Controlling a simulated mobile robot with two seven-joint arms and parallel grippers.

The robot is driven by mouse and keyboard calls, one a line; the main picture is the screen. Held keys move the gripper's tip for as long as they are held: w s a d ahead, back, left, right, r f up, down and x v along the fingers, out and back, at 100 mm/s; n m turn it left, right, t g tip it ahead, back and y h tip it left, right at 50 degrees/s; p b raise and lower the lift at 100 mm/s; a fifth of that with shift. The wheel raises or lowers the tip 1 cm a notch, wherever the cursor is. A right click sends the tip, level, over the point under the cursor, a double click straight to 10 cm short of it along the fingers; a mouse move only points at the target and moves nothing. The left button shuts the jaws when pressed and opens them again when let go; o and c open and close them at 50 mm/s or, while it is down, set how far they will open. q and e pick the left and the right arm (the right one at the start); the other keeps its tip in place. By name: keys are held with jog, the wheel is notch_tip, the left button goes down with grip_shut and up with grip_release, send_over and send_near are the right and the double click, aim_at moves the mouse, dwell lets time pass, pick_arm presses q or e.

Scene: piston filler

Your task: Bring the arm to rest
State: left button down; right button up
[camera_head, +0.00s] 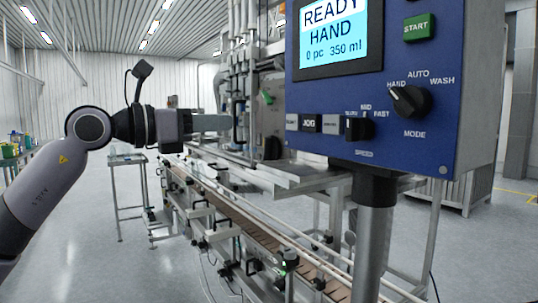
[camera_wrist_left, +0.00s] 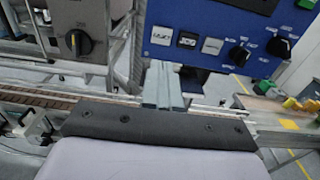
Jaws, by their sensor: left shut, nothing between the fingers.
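My left arm (camera_head: 55,170) comes in from the left in the head view. Its gripper (camera_head: 212,123) points right at about the height of the filling machine, with its fingers shut and nothing held. In the wrist view the shut fingers (camera_wrist_left: 162,85) point up, below and left of the blue control panel (camera_wrist_left: 215,30). In that picture the fingertips overlap the space between the panel and a grey box with a black knob (camera_wrist_left: 78,42). I cannot tell whether they touch anything. My right gripper is not in view.
The blue panel (camera_head: 470,90) stands on a post (camera_head: 375,235) at right, its screen (camera_head: 333,35) reading READY HAND. A conveyor (camera_head: 235,215) runs below. A small table (camera_head: 125,162) stands behind at left. Open floor (camera_head: 85,245) lies at the lower left.

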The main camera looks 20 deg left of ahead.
pick_arm(q)
jog(key=d+f+n+t+h+p, duration=0.1)
jog(key=d+f+n, duration=0.2)
jog(key=f+n, duration=0.55)
jog(key=s+d+f+n+t, duration=0.1)
jog(key=d+f+n, duration=0.3)
jog(key=f, duration=0.7)
jog(key=d+f+n+t+h+p, duration=0.1)
jog(key=d+f+n, duration=0.1)
jog(key=f+n, duration=0.65)
jog(key=s+a+f+n+y, duration=0.1)
jog(key=s+f+n+y, duration=0.35)
jog(key=f+n, duration=0.4)
jog(key=s+a+f+n+y, duration=0.2)
jog(key=s+f+n+y, duration=0.25)
jog(key=f, duration=0.75)
jog(key=s+f+n+g+y, duration=0.1)
jog(key=s+f+n+g, duration=0.5)
jog(key=s+f, duration=0.7)
jog(key=shift+s+d+f+n+g+y, duration=0.2)
jog(key=shift+s+f+n+g+y, duration=0.15)
jog(key=shift+s+n, duration=0.45)
jog(key=shift+s+r, duration=0.1)
